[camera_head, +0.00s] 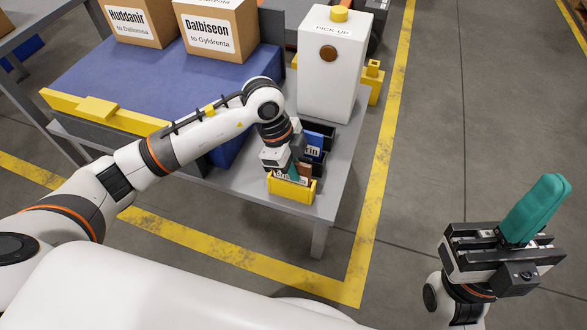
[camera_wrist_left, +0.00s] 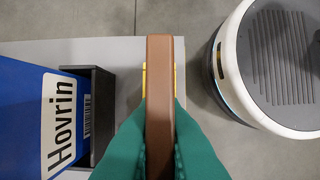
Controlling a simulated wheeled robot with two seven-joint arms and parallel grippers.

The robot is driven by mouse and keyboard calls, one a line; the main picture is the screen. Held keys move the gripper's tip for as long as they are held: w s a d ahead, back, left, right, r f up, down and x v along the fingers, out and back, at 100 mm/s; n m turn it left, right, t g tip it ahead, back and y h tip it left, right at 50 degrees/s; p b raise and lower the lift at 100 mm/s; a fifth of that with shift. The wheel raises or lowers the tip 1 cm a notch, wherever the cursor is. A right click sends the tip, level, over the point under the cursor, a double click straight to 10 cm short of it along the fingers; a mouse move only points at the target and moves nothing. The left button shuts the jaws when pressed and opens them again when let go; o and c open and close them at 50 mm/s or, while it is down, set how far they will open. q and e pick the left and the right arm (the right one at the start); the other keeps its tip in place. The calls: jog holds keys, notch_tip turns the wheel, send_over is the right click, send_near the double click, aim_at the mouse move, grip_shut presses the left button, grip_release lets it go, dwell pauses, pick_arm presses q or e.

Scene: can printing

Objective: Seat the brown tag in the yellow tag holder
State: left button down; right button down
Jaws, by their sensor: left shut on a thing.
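The brown tag (camera_wrist_left: 160,75) is upright between the two green fingers of my left gripper (camera_wrist_left: 160,140). In the head view a small brown part of the tag (camera_head: 305,171) shows beside the fingers of that gripper (camera_head: 294,172). The yellow tag holder (camera_head: 291,190) is directly below, near the table's front corner. In the left wrist view thin strips of the yellow holder (camera_wrist_left: 174,80) show on both sides of the tag. The tag's lower end is hidden, so I cannot tell how deep it is. My right gripper (camera_head: 536,208) is raised off to the right, its green fingers together and empty.
A blue box labelled Hovrin (camera_wrist_left: 30,110) stands in a black holder (camera_wrist_left: 101,110) beside the yellow one. Behind is the white PICK UP machine (camera_head: 335,70). A blue conveyor (camera_head: 150,80) carries cardboard boxes (camera_head: 222,30). Floor right of the grey table (camera_head: 330,190) is clear.

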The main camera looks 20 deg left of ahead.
pick_arm(q)
jog(key=shift+f, duration=0.1)
jog(key=c, duration=1.5)
grip_release()
